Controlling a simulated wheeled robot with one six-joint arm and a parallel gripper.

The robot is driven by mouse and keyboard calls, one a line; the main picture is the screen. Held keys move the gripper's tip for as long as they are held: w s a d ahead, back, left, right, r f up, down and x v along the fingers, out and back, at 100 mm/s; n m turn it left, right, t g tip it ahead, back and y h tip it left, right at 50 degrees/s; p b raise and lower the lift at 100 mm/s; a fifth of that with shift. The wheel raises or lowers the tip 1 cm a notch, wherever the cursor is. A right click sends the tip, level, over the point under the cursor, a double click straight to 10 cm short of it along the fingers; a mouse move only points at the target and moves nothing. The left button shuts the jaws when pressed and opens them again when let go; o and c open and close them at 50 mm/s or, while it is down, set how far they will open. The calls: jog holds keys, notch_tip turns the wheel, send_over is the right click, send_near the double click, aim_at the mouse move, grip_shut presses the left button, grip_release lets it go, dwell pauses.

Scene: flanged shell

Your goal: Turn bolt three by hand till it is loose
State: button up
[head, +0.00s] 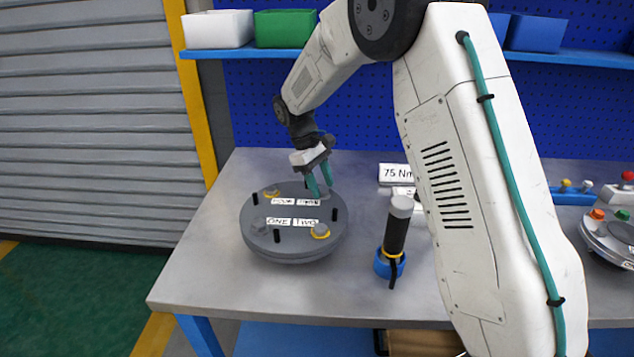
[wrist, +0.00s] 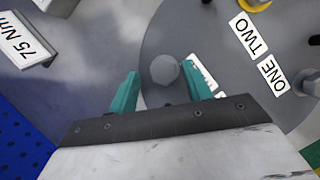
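The round grey flanged lid (head: 290,250) lies on the table, with bolts near its rim and number labels. Bolt three, a plain grey head (wrist: 164,70), shows in the wrist view between the fingertips of my gripper (wrist: 160,72), with a small gap on each side. My gripper (head: 320,192) is open, its teal fingers pointing down at the lid's far right edge in the head view. There the fingers mostly hide bolt three. The THREE label (head: 308,202) is beside it; in the wrist view a finger partly covers a label. I cannot tell how deep the fingertips reach.
Bolts two (head: 320,231) and four (head: 271,192) have yellow rings; bolt one (head: 259,226) is plain grey. Several black pins stand on the lid. A black tool (head: 397,230) stands in a blue holder to the right, near a 75 Nm sign (head: 394,172). The table's front left is clear.

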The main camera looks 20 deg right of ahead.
jog(key=shift+a, duration=0.1)
jog(key=v, duration=0.7)
jog(key=shift+r, duration=0.35)
jog(key=shift+w, duration=0.1)
jog(key=shift+s+a+f+m, duration=0.15)
jog(key=shift+s+f+m, duration=0.35)
jog(key=shift+s+f, duration=0.45)
jog(key=shift+s+r+m, duration=0.2)
jog(key=shift+s+m, duration=0.1)
jog(key=shift+s, duration=0.9)
jog(key=s+d+r+m+t+y, duration=0.1)
jog(key=s+r+m, duration=0.1)
jog(key=s, duration=1)
jog(key=s+d+r+m+t+y, duration=0.1)
jog(key=s+r, duration=0.4)
jog(key=s, duration=0.7)
jog(key=s+d+r+m+t, duration=0.3)
jog(key=s+r, duration=0.1)
jog(key=s, duration=0.8)
jog(key=shift+s+y, duration=0.2)
jog(key=shift+y, duration=0.2)
